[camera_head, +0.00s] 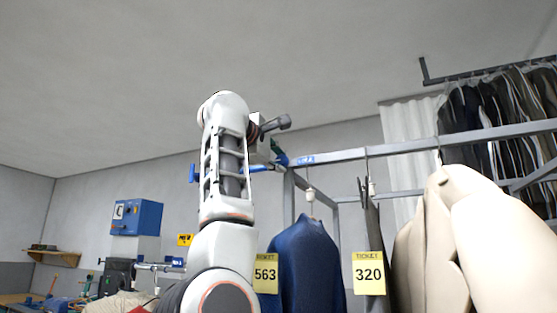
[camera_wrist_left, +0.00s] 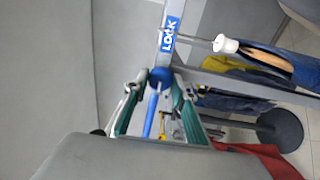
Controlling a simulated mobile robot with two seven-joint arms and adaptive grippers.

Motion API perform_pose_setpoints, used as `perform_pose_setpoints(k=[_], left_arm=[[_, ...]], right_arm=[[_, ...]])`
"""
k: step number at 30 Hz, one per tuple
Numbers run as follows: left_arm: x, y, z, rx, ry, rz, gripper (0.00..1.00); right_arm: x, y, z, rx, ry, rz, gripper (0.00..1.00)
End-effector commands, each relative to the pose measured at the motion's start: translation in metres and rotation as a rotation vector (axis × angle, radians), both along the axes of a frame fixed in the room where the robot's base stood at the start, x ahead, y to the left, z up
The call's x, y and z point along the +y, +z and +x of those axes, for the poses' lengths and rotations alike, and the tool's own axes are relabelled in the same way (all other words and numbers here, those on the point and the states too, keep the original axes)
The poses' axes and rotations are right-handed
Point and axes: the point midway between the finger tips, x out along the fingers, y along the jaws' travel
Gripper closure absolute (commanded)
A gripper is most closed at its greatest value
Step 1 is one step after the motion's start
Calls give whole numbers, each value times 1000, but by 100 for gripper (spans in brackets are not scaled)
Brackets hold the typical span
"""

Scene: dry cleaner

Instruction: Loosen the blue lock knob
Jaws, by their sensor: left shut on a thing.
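The blue lock knob (camera_wrist_left: 160,77) sits on a grey rail beside a blue LOCK label (camera_wrist_left: 170,34) in the left wrist view. My left gripper (camera_wrist_left: 156,90) has its green-padded fingers on either side of the knob, shut on it. In the head view my left arm rises in front of the rack, and its gripper (camera_head: 277,152) reaches the rail's near end. The LOCK label (camera_head: 305,160) shows just right of it. The knob is mostly hidden there by the gripper. My right gripper is not in view.
Garments hang below the rail: a blue jacket (camera_head: 305,265) and cream coats (camera_head: 485,240), with yellow tickets 563 (camera_head: 266,273) and 320 (camera_head: 369,273). A blue box (camera_head: 136,217) is at the left. A dark round base (camera_wrist_left: 280,130) stands on the floor.

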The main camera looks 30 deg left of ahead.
Motion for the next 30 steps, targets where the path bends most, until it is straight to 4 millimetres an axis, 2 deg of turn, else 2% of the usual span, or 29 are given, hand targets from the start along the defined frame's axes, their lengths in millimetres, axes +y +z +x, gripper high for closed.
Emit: perform_pose_setpoints(k=[6,7,8,24,30], left_arm=[[1,-1,0,1,2,1,96],[1,-1,0,1,2,1,67],[1,-1,0,1,2,1,59],[0,0,0,1,1,8,59],[2,-1,0,10,4,140,59]], right_arm=[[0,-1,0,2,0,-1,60],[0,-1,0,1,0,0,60],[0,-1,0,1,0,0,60],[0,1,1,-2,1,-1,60],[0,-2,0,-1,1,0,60]])
